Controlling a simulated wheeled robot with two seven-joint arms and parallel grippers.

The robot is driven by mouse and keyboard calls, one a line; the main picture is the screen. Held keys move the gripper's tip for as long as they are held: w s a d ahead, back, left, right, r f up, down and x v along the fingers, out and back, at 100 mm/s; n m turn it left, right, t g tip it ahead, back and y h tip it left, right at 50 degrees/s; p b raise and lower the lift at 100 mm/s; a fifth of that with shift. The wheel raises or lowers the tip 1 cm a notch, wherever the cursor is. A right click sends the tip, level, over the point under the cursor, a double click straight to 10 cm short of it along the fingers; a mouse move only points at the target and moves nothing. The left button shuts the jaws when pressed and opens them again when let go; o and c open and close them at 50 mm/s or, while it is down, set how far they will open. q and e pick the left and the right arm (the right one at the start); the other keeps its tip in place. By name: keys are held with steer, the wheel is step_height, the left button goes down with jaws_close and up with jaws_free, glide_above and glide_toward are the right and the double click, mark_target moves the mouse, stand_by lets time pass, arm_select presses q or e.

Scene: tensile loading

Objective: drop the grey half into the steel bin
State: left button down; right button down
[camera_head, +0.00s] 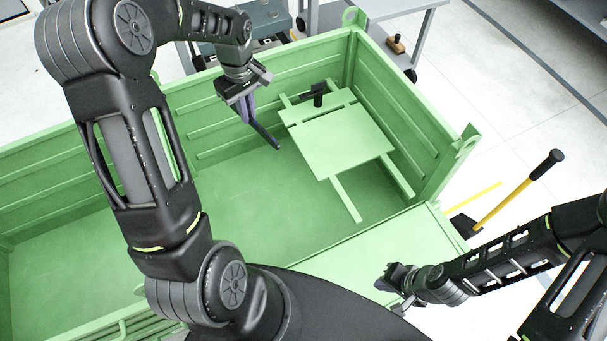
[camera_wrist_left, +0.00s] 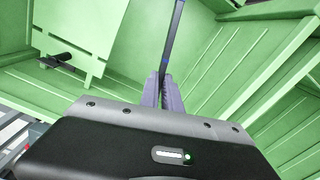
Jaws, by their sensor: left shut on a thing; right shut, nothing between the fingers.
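My left gripper (camera_head: 249,112) is shut on a thin dark grey bar (camera_head: 266,136), the grey half, and hangs inside the outline of a large green open bin (camera_head: 225,190). The bar slants down from the fingers, with no contact with the bin visible. In the left wrist view the bar (camera_wrist_left: 173,42) sticks out beyond the purplish fingers (camera_wrist_left: 163,92), with a bluish mark along it. Its held end is hidden between the fingers. The bin appears green rather than bare steel. My right gripper (camera_head: 395,283) is shut and empty near the bin's green front panel.
Inside the bin at the right a green panel on rails (camera_head: 338,135) carries a black handle (camera_head: 318,97). The bin floor left of it is clear. A yellow-handled tool (camera_head: 510,200) stands outside at the right. A grey table (camera_head: 385,12) is behind.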

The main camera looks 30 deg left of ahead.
arm_select(q)
steer(key=c, duration=1.5)
jaws_free()
steer(key=shift+r, duration=3.95)
